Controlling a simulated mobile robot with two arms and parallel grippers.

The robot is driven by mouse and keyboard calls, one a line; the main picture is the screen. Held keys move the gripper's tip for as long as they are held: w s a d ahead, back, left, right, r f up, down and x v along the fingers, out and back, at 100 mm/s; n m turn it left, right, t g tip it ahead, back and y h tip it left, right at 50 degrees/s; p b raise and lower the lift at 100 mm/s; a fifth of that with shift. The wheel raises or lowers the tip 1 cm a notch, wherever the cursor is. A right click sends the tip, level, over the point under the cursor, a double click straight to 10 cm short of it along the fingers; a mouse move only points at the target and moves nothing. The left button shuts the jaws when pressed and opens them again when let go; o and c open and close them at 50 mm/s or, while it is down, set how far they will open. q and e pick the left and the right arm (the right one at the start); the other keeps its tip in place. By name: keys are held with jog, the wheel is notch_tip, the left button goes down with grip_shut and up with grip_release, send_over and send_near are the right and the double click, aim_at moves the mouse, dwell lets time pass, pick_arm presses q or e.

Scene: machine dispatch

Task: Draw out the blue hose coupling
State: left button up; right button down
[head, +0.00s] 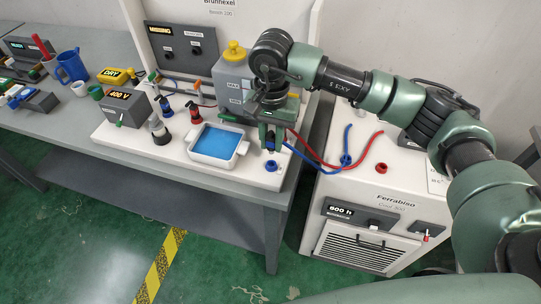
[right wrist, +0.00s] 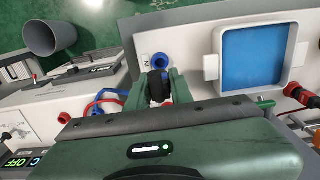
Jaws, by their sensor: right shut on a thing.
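The blue hose coupling (head: 270,143) is between the fingers of my right gripper (head: 271,135), which is shut on it and points down. In the right wrist view, my right gripper (right wrist: 158,92) has a dark coupling body (right wrist: 157,84) between its green fingers. A blue port (head: 271,166) on the white machine base shows just below the coupling in the head view. It also shows as a blue ring (right wrist: 160,61) in the wrist view, apart from the coupling. The blue hose (head: 312,160) runs from the gripper to the cooler at right. My left gripper is not in view.
A white tray of blue liquid (head: 215,142) stands just left of the gripper. A grey tank with yellow cap (head: 232,80) stands behind. A red hose (head: 325,163) runs beside the blue one to the white cooler (head: 365,210). Bottles and a 400 V box (head: 125,107) stand further left.

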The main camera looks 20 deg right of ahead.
jog(key=shift+r+p, duration=0.5)
jog(key=shift+r, duration=0.85)
